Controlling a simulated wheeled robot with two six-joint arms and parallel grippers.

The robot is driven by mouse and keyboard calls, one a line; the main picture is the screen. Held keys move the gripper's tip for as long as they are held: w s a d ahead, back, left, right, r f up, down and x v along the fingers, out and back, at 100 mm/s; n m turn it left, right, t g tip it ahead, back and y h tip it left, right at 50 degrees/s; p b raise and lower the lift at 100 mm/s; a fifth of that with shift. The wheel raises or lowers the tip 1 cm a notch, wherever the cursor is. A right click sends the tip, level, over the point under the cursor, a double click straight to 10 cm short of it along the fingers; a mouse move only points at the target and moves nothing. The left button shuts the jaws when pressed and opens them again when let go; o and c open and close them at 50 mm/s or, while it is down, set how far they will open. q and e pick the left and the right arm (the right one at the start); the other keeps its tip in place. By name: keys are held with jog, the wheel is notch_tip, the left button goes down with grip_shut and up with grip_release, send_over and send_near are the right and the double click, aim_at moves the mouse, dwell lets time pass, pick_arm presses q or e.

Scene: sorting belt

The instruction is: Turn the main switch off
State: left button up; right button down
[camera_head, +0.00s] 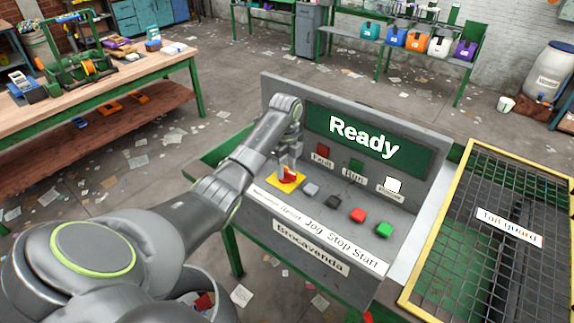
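The main switch (290,176) is a red handle on a yellow plate (278,184) at the left end of the control panel's button row. The first word of the label below it is too small to read clearly. My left gripper (287,167) points down right at the red handle, its fingers partly covering it. I cannot tell whether the fingers are closed on the handle or only beside it. My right gripper is not in view.
The panel (310,262) carries grey, black, red and green (384,230) buttons right of the switch. Its screen (365,146) reads "Ready", above red, green and lit white lamps (392,184). A yellow-framed mesh tail guard (490,262) stands at right, a workbench (90,90) at upper left.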

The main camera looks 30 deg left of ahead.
pick_arm(q)
jog(key=shift+s+r, duration=0.1)
jog(key=shift+s, duration=0.05)
jog(key=shift+c, duration=0.6)
jog(key=shift+d, duration=0.1)
grip_shut()
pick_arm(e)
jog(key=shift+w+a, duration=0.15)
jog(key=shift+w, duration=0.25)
pick_arm(q)
jog(key=shift+n, duration=0.3)
jog(key=n, duration=0.3)
jog(key=shift+n, duration=0.4)
jog(key=n, duration=1.3)
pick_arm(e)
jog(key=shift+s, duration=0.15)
pick_arm(q)
jog(key=shift+n, duration=0.4)
